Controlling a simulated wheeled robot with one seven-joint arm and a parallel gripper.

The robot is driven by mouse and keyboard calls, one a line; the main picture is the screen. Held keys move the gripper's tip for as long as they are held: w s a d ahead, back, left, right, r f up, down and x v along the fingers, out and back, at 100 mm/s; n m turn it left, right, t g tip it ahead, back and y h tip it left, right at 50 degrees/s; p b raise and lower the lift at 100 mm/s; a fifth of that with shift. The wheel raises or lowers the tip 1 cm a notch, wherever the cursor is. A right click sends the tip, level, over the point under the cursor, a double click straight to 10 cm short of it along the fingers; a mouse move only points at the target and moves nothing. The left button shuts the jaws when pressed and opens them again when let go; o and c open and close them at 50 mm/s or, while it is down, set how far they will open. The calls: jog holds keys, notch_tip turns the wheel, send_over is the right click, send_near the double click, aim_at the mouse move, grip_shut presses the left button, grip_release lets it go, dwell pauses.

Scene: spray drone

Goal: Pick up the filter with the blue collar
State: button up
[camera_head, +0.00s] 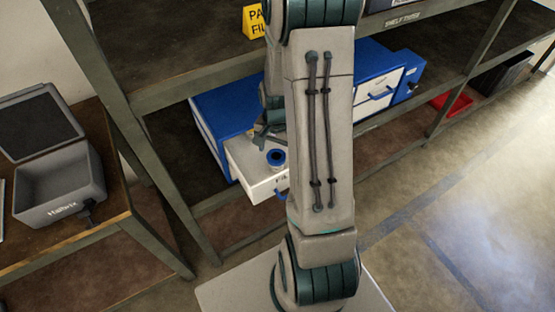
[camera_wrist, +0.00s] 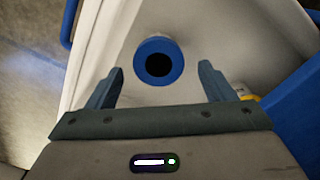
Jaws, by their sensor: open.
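The filter with the blue collar (camera_wrist: 141,62) stands in an open white drawer (camera_head: 258,184). In the wrist view its blue ring and dark round hole face the camera, with a little pale body behind the ring. It also shows in the head view (camera_head: 276,158), just left of my arm. My gripper (camera_wrist: 161,70) is open and empty, its two fingers on either side of the filter in the picture. I cannot tell how high the fingers are above it. In the head view my arm hides part of the drawer and most of the gripper.
The drawer slides out of a blue cabinet (camera_head: 225,100) on a lower shelf. Another blue cabinet with white drawers (camera_head: 379,84) stands to the right. A metal shelf post (camera_head: 122,100) is at the left. A grey open box (camera_head: 60,185) sits on a side table.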

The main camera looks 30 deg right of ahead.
aim_at(276, 156)
jog(key=f, duration=0.3)
jog(key=shift+s+a+f, duration=0.1)
jog(key=shift+s+f, duration=0.05)
jog(key=shift+s, duration=0.05)
jog(key=shift+f, duration=0.8)
jog(key=c, duration=1.2)
jog(key=shift+o, duration=0.2)
jog(key=shift+r, duration=0.1)
